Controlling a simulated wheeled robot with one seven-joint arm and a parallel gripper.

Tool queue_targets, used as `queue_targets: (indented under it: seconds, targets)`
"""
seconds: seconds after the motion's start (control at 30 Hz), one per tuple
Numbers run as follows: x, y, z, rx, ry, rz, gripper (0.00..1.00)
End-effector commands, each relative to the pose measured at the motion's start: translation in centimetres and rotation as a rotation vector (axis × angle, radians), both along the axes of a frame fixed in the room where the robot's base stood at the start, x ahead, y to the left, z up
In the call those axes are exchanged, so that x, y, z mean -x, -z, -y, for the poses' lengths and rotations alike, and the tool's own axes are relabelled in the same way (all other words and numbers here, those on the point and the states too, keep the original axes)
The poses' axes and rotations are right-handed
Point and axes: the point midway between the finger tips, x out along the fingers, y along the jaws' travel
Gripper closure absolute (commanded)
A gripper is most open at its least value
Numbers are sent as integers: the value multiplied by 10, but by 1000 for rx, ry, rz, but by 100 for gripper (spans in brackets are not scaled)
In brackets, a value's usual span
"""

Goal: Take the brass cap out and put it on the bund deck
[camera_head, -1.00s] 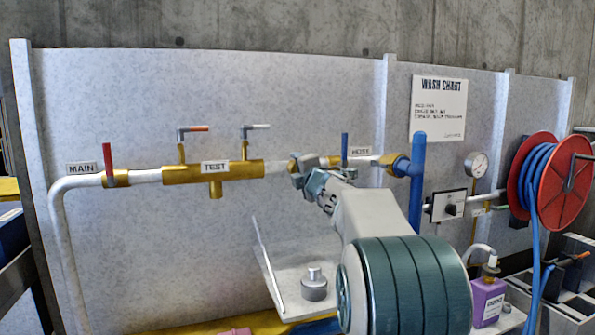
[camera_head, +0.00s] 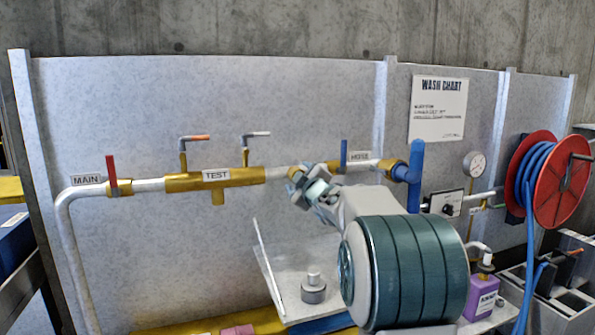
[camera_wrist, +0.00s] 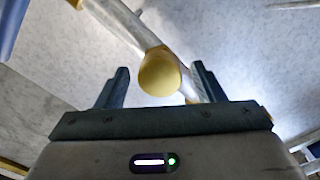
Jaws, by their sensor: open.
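In the wrist view, a round brass cap (camera_wrist: 160,76) faces me at the pipe, between the two fingers of my open gripper (camera_wrist: 160,70). Gaps show between it and both fingers, so it is not gripped. In the head view, my gripper (camera_head: 309,184) is at the pipe beside a brass fitting (camera_head: 294,172), between the TEST and HOSE labels. My own wrist hides the cap there. A pale grey deck (camera_head: 275,262) with a raised left edge lies below my arm; I cannot tell for sure that it is the bund deck.
A grey knobbed cylinder (camera_head: 313,290) stands on the deck. A purple bottle (camera_head: 482,297) and red hose reel (camera_head: 562,180) are at right.

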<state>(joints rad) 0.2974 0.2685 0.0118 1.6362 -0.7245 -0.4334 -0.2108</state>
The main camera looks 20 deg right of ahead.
Motion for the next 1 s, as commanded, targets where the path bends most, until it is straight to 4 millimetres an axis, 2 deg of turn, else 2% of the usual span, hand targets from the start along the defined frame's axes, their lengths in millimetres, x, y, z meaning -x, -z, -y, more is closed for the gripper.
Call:
queue_targets:
  seconds: [0.3,0.57,0.83,1.0]
  targets:
    - [0,-4,0,-352,0,-1,38]
    - [0,-2,0,-496,1,1,38]
    - [0,-3,1,-825,1,2,38]
    - [0,1,0,-890,0,3,38]
